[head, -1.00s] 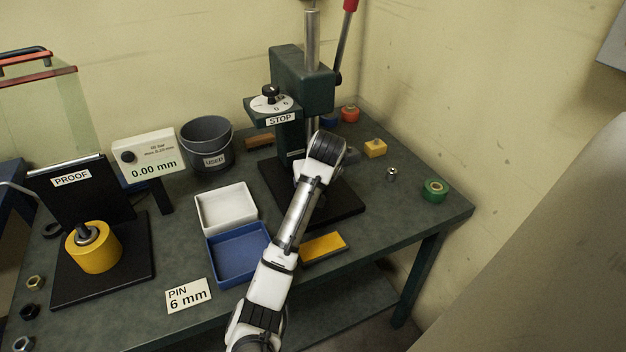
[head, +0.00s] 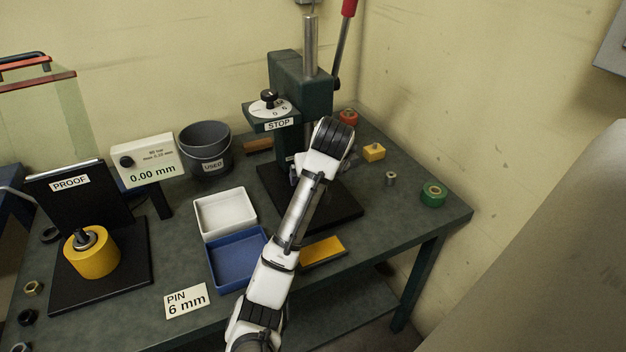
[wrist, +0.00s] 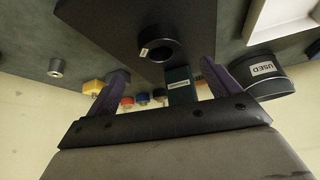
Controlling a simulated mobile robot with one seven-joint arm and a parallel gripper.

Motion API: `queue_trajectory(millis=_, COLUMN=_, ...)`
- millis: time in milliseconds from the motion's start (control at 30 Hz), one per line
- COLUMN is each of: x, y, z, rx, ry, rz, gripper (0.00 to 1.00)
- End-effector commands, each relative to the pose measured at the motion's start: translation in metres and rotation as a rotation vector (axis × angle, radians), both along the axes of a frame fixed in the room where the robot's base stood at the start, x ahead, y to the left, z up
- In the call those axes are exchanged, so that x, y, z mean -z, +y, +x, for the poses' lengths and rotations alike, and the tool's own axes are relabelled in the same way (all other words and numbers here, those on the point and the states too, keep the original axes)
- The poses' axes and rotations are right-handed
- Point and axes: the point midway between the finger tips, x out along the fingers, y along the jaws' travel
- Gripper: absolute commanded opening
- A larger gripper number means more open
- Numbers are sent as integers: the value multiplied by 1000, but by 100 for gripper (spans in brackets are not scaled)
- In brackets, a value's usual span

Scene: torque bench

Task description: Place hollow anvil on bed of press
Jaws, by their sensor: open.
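The press (head: 302,80) stands at the back of the bench, and its black bed plate (head: 345,213) shows around my arm. In the wrist view a dark round block with a hole, which looks like the hollow anvil (wrist: 172,48), sits on the bed plate (wrist: 110,28). It has a small pale mark on its rim. My gripper (wrist: 164,70) is open, its two purple fingers apart with nothing held between them. The anvil appears beyond the fingertips, clear of both. My arm hides the gripper and the anvil in the head view.
A small steel cylinder (head: 391,178), a yellow block (head: 374,152) and a green ring (head: 434,193) stand right of the press. White (head: 252,205) and blue (head: 238,284) trays and a USED bucket (head: 207,150) are left. The press lever (head: 343,50) rises behind.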

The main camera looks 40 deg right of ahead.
Motion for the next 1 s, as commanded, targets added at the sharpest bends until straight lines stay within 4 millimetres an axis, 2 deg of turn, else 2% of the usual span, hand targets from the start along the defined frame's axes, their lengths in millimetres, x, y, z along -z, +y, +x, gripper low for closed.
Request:
queue_trajectory(millis=33, x=-19, y=3, z=-4, rx=-1, ry=-1, rz=0, gripper=88)
queue_trajectory(millis=67, x=-24, y=4, z=-7, rx=-1, ry=-2, rz=-1, gripper=88)
queue_trajectory(millis=300, x=-38, y=9, z=-17, rx=-2, ry=0, rz=1, gripper=88)
queue_trajectory(millis=700, x=-40, y=11, z=-22, rx=-2, ry=0, rz=-1, gripper=88)
queue_trajectory(millis=1000, x=-43, y=13, z=-17, rx=-5, ry=-8, rz=-18, gripper=88)
